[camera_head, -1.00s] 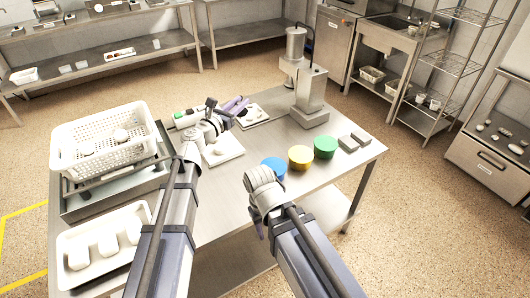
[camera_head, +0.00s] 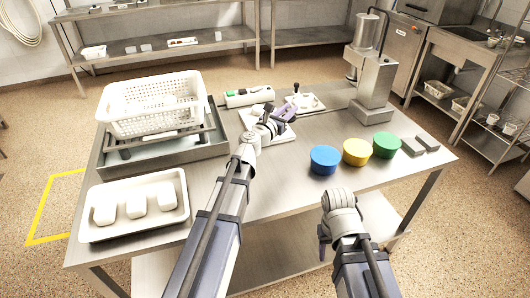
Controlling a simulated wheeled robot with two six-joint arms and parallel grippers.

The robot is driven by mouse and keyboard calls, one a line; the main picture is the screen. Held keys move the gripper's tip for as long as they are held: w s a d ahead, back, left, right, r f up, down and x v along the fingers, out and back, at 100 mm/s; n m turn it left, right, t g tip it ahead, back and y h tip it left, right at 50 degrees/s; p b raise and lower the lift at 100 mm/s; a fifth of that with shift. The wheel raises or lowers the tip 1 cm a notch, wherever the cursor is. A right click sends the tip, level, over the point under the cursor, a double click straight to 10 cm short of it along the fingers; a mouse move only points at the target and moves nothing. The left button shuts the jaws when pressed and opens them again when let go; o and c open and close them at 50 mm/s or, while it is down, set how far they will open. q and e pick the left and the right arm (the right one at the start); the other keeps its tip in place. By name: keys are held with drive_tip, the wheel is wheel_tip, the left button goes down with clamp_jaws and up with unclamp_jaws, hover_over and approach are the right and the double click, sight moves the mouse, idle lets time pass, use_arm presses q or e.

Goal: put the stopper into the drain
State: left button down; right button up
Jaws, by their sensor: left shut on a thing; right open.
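I cannot pick out the stopper for certain. A metal basin (camera_head: 165,159) stands at the left under a white perforated basket (camera_head: 150,118). No drain opening shows, as the basket and its rack cover much of the basin.
A white tray (camera_head: 133,230) with white blocks lies front left. Blue (camera_head: 324,160), yellow (camera_head: 356,152) and green (camera_head: 387,145) round tubs stand at the right. A small white plate (camera_head: 312,103) and a metal machine (camera_head: 375,88) are behind. The front middle table is clear.

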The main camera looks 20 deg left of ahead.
use_arm(q)
drive_tip(key=n+y+b, duration=0.1)
drive_tip(key=y+b, duration=0.1)
drive_tip(key=b, duration=0.1)
hover_over(271, 151)
drive_tip(key=d, duration=0.1)
wheel_tip(271, 151, down, 5)
drive_tip(key=f+b, duration=0.6)
drive_tip(key=b, duration=0.1)
drive_tip(key=f+b, duration=0.3)
drive_tip(key=f, duration=0.1)
drive_tip(key=shift+a, duration=0.4)
use_arm(e)
wheel_tip(271, 151, down, 15)
drive_tip(key=shift+f, duration=0.1)
use_arm(q)
drive_tip(key=shift+f+b, duration=0.2)
drive_tip(key=shift+b, duration=0.15)
drive_tip(key=c, duration=0.7)
unclamp_jaws()
drive_tip(key=shift+r, duration=0.1)
